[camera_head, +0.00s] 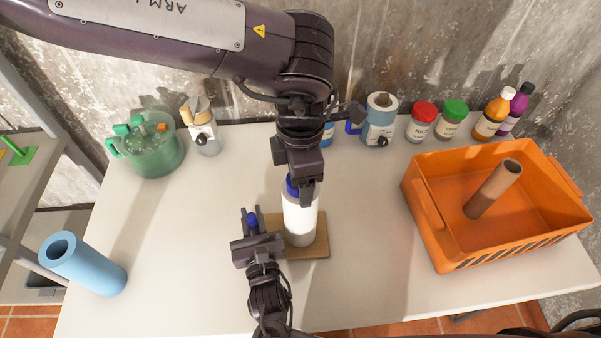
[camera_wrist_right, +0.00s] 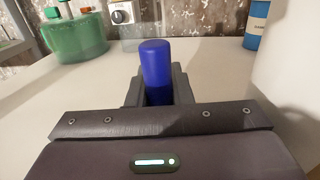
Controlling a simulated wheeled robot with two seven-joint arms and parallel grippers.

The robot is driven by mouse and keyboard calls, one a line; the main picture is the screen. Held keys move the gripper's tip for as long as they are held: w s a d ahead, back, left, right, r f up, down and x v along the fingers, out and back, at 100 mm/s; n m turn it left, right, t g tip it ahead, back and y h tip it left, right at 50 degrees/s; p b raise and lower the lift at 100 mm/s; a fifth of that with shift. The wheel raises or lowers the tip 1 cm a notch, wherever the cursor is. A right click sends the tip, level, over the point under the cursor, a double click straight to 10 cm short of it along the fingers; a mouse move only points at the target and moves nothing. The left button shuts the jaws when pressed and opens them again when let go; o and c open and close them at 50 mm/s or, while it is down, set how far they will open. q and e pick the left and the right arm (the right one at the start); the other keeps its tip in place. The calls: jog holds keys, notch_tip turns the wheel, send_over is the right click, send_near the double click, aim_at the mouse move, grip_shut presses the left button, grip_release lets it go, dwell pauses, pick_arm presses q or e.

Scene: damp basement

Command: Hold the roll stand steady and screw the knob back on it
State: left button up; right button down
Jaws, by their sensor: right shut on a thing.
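The roll stand has a brown square base (camera_head: 316,248) on the table, and a white roll (camera_head: 300,220) stands upright on it. A blue part (camera_head: 291,185) shows at the top of the roll, partly hidden by my left gripper. My left gripper (camera_head: 306,190) comes down from above at the roll's top; its grip is hidden. My right gripper (camera_head: 252,228) is left of the roll, over the base's left side, shut on the blue knob (camera_head: 252,219). In the right wrist view the knob (camera_wrist_right: 155,65) stands upright between the fingers, apart from the stand.
A blue roll (camera_head: 85,264) is at the front left. An orange crate (camera_head: 440,255) with a cardboard tube (camera_head: 494,188) is at the right. A green tub (camera_head: 150,155), dispensers and several bottles line the back. The table between blue roll and stand is clear.

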pick_arm(q)
jog(key=shift+r, duration=2.3)
jog(key=shift+c, duration=0.5)
jog(key=n, duration=0.5)
jog(key=shift+d+r+n, duration=0.35)
jog(key=shift+n, duration=0.05)
jog(key=n, duration=0.4)
jog(key=shift+r+n, duration=0.3)
jog(key=shift+r, duration=0.1)
jog(key=n, duration=0.4)
jog(key=shift+r+n, duration=0.3)
jog(key=shift+r, duration=0.1)
jog(key=n, duration=0.4)
jog(key=r+n, duration=0.1)
jog(key=n, duration=0.1)
jog(key=shift+a, duration=0.3)
